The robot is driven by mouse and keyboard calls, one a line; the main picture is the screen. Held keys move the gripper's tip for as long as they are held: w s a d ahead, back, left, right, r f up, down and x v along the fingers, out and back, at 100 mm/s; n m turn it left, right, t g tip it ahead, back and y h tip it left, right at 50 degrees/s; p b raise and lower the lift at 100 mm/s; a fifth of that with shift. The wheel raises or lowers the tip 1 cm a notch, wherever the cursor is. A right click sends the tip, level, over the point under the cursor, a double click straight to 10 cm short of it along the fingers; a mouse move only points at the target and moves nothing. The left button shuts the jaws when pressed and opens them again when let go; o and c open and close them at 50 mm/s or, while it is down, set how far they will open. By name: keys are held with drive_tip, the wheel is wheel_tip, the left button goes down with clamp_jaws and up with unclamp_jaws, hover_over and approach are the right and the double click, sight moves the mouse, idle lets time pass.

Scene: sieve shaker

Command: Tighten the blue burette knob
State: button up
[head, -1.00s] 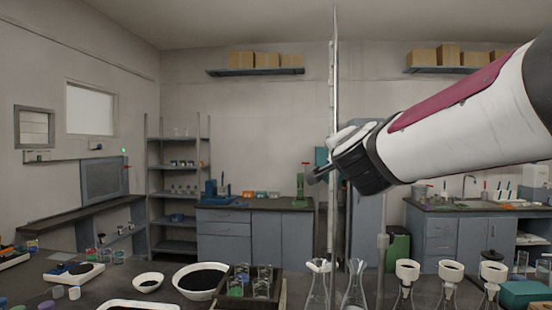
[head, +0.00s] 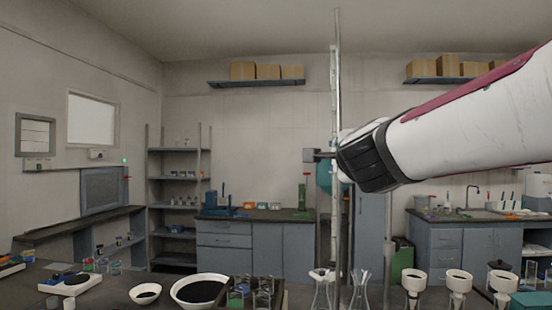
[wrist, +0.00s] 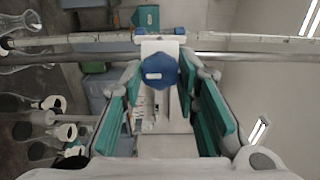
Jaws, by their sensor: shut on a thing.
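The blue burette knob (wrist: 158,71) shows in the wrist view, on a pale clamp by the burette (wrist: 110,38) and the metal rod (wrist: 240,57). My gripper (wrist: 163,80) has its teal-padded fingers on both sides of the knob and is shut on it. In the head view my gripper (head: 345,150) is up against the upright rod (head: 337,90), right of a dark clamp block (head: 312,155). The knob is hidden there behind my gripper.
Glass flasks (head: 322,290) stand below the rod. Flasks with white funnels (head: 414,280) stand to the right. Black-filled bowls (head: 199,290) and a rack of beakers (head: 240,294) are on the left of the bench. The air left of the rod is clear.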

idle(0.3)
drive_tip(key=o, duration=1.2)
drive_tip(key=shift+c, duration=0.2)
drive_tip(key=s+a, duration=0.2)
drive_tip(key=s, duration=0.9)
drive_tip(key=shift+s+a, duration=0.15)
drive_tip(key=shift+s, duration=0.25)
